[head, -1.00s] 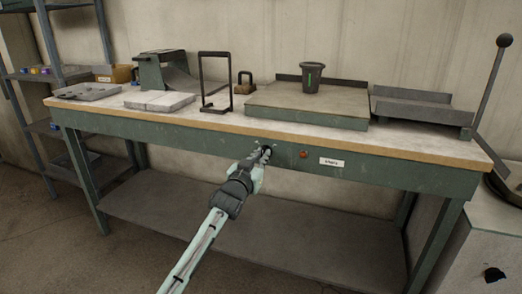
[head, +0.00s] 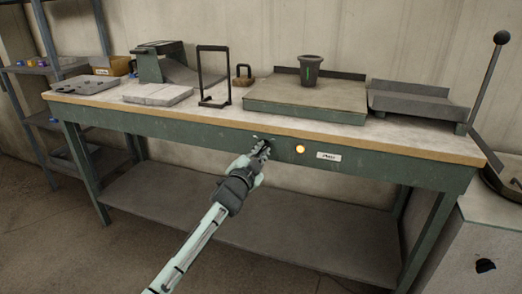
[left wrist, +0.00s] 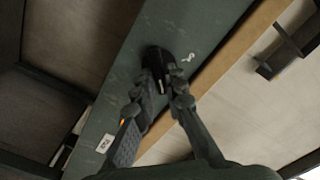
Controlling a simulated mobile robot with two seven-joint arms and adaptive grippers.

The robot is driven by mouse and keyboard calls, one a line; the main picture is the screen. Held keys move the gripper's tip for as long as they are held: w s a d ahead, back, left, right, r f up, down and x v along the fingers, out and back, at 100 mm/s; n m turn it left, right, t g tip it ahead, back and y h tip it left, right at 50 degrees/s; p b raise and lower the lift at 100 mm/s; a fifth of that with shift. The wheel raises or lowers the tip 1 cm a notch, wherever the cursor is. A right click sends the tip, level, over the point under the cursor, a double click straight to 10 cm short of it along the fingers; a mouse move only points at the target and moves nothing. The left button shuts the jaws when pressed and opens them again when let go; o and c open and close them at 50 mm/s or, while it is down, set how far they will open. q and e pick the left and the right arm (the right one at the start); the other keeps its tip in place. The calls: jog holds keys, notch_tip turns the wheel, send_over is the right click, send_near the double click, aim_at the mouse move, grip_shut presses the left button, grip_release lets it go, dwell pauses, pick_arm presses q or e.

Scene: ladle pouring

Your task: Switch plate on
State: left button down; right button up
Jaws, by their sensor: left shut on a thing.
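A dark round knob (left wrist: 155,58) sits on the green front rail of the workbench. My left gripper (left wrist: 167,82) is shut on the knob, one finger on each side. In the head view, my left gripper (head: 262,152) reaches the rail from below and mostly hides the knob. Right of it on the rail, a small round lamp (head: 300,149) glows yellow-orange. Beside the lamp is a white label (head: 329,156), which seems to read "Plate". A wide flat plate (head: 290,100) lies on the bench above, with a dark cup (head: 309,70) on it. My right gripper is not in view.
The workbench (head: 215,117) also holds a grey tray (head: 412,100), a black frame (head: 200,75), a padlock-shaped weight (head: 244,75) and pale blocks (head: 157,94). A lever (head: 488,80) stands at the right. The floor before the bench is open.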

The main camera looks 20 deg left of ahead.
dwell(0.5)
pick_arm(q)
jog(key=c, duration=1.6)
grip_release()
jog(key=s, duration=1.2)
jog(key=shift+a, duration=0.2)
jog(key=s+a+f+n+g+y, duration=0.1)
jog(key=s+a+f+g, duration=0.15)
jog(key=f, duration=0.65)
jog(key=s+a+f+n+g+y, duration=0.15)
jog(key=s+f, duration=0.25)
jog(key=f, duration=0.5)
jog(key=s+f+n+g, duration=0.1)
jog(key=s+f+g, duration=0.3)
jog(key=s+f, duration=0.5)
jog(key=s+f+n+g, duration=0.2)
jog(key=s+f+g, duration=0.2)
jog(key=s+f, duration=0.5)
jog(key=s+f+n+g, duration=0.1)
jog(key=s+f+g, duration=0.2)
jog(key=s+f, duration=0.6)
jog(key=shift+s+a+f+n+g+h, duration=0.1)
jog(key=shift+s+g, duration=0.05)
jog(key=shift+s, duration=0.55)
jog(key=shift+s+a+f+n+g+h, duration=0.1)
jog(key=shift+s+a+n+h, duration=0.05)
jog(key=shift+s, duration=0.55)
jog(key=shift+s+a+n+g+h, duration=0.1)
jog(key=shift+s+g, duration=0.05)
jog(key=shift+s, duration=0.55)
